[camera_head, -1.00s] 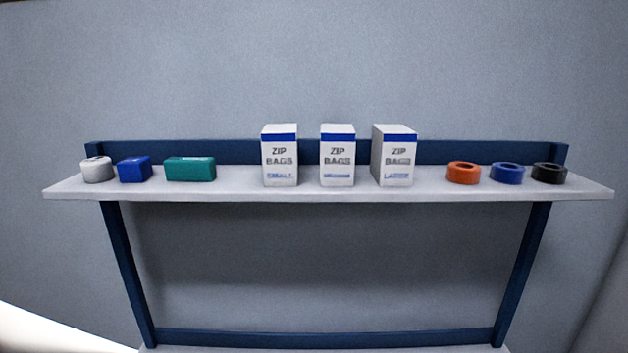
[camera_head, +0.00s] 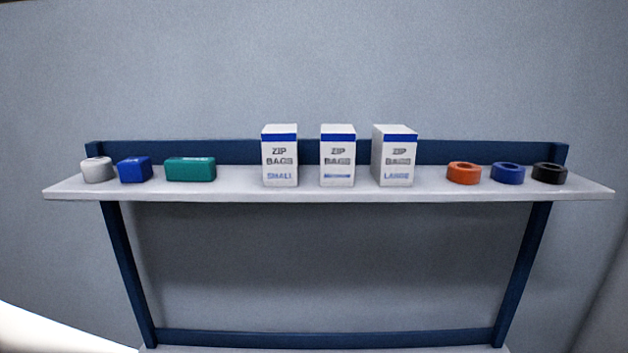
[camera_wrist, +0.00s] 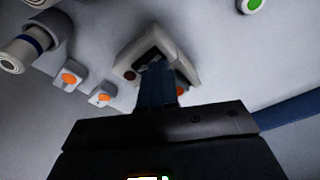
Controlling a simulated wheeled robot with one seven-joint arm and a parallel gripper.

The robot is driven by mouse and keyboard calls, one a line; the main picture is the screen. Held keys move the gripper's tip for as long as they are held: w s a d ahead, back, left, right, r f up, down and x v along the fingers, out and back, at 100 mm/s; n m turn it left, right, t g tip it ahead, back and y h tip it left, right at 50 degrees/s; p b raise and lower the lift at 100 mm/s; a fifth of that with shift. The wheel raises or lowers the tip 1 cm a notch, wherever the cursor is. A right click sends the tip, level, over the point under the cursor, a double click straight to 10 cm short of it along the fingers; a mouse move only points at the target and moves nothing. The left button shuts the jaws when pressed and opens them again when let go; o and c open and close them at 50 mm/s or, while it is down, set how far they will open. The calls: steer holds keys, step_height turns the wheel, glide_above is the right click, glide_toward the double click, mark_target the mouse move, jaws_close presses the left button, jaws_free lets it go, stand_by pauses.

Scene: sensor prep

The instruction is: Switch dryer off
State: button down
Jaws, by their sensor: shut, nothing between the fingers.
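In the wrist view my gripper (camera_wrist: 156,68) is shut, its blue fingers reaching up against or just in front of a beige box-shaped device (camera_wrist: 182,58). The device has a dark recessed part and a small dark red round spot. Two small white switch boxes with orange knobs, one farther left (camera_wrist: 69,77) and one nearer (camera_wrist: 102,97), sit left of the fingers. I cannot tell which item is the dryer or its switch. The head view shows neither my gripper nor these items.
In the wrist view, a white cylinder with a blue band (camera_wrist: 18,50) is at upper left and a green round button (camera_wrist: 252,4) at the top right. In the head view, a shelf (camera_head: 230,184) holds zip bag boxes (camera_head: 338,165), tape rolls (camera_head: 507,174) and small blocks (camera_head: 190,169).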

steer(key=shift+f+b, duration=0.55)
steer(key=shift+f, duration=0.45)
stand_by(0.5)
steer(key=shift+r, duration=0.15)
step_height(320, 180, up, 7)
steer(key=p, duration=0.7)
steer(key=shift+p, duration=0.3)
steer(key=shift+s+f, duration=0.1)
steer(key=shift+f, duration=0.1)
